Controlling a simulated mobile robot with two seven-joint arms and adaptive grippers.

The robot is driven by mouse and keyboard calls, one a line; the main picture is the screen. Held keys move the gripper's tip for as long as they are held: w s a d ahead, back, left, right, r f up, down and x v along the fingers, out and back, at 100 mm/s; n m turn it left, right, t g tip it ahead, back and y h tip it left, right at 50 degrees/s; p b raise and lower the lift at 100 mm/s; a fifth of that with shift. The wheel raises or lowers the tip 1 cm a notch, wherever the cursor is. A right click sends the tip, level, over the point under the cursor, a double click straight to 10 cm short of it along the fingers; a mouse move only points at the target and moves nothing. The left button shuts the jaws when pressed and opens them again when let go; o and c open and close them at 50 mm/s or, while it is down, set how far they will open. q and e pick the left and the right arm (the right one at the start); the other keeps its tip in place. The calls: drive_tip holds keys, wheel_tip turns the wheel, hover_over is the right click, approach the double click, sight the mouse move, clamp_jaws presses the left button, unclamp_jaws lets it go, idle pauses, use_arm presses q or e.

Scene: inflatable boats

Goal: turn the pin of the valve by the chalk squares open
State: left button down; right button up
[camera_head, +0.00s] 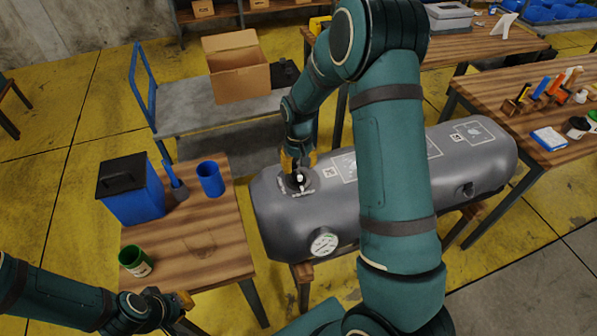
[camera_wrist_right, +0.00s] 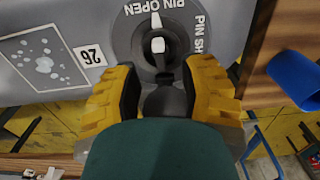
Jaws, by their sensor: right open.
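A dark round valve (camera_head: 298,181) sits on top of the left end of a grey inflated tube (camera_head: 270,217). In the right wrist view the valve (camera_wrist_right: 140,42) has a white pin (camera_wrist_right: 157,45), with "PIN OPEN" lettering above it and a partly cut-off "PIN SH" label to its right. My right gripper (camera_head: 298,160) is over the valve. In the wrist view its yellow fingers (camera_wrist_right: 160,88) are apart, with the white pin beyond their tips. My left gripper (camera_head: 180,302) is low at the left, away from the tube; its jaws are unclear.
A gauge (camera_head: 324,243) is on the tube's near side. The left table (camera_head: 205,250) holds a blue bin (camera_head: 130,190), blue cup (camera_head: 210,178) and green can (camera_head: 135,261).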

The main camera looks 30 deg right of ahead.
sight(299, 173)
wheel_tip(299, 173, up, 8)
drive_tip(key=shift+f, duration=0.15)
drive_tip(key=shift+s+f, duration=0.1)
idle(0.5)
